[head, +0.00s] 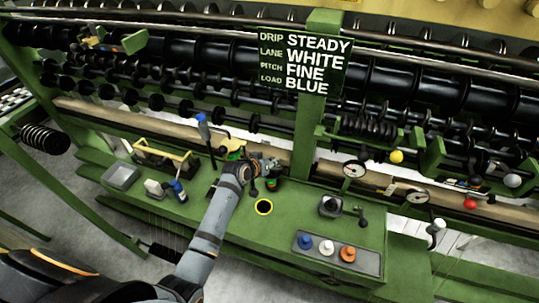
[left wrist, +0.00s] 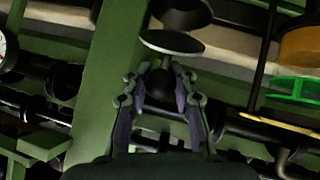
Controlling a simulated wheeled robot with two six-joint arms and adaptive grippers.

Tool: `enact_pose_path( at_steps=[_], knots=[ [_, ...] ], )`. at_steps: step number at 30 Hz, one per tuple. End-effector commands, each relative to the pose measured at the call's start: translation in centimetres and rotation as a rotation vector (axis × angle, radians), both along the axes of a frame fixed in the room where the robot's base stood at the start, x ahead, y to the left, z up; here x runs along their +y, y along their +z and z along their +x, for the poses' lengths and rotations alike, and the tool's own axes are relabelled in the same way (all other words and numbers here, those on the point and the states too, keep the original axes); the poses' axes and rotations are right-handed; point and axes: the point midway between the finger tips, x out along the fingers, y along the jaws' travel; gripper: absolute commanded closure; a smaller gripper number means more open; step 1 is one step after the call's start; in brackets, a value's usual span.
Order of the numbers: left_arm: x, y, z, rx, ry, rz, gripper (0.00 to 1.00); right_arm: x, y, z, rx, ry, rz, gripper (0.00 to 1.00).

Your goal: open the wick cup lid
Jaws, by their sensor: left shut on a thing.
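My left gripper (head: 262,168) reaches over the green bench, beside a small dark cup with green on it (head: 273,183). In the left wrist view the two fingers of this gripper (left wrist: 160,92) are closed around a dark round knob (left wrist: 164,80). A stem joins the knob to a thin round lid (left wrist: 172,42) with a pale face. A dark cup (left wrist: 182,14) shows just past the lid, cut off by the picture edge. A dark gap shows between lid and cup, but I cannot tell if they touch at the far side. My right gripper is not in view.
A sign (head: 304,63) hangs on the green post. Dark rollers run behind.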

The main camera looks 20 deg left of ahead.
Motion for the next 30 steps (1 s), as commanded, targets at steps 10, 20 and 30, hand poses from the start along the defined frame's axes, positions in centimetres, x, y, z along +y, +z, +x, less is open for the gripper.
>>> enact_pose_path(
  at_steps=[10,20,30],
  knots=[
    [0.0,1.0,1.3,0.010,0.001,0.001,1.00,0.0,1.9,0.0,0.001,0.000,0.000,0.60],
    [0.0,1.3,1.6,0.002,0.002,0.002,1.00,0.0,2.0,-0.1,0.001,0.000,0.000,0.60],
    [0.0,1.3,1.6,0.002,0.001,0.001,0.61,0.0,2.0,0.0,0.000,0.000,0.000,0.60]
  ],
)
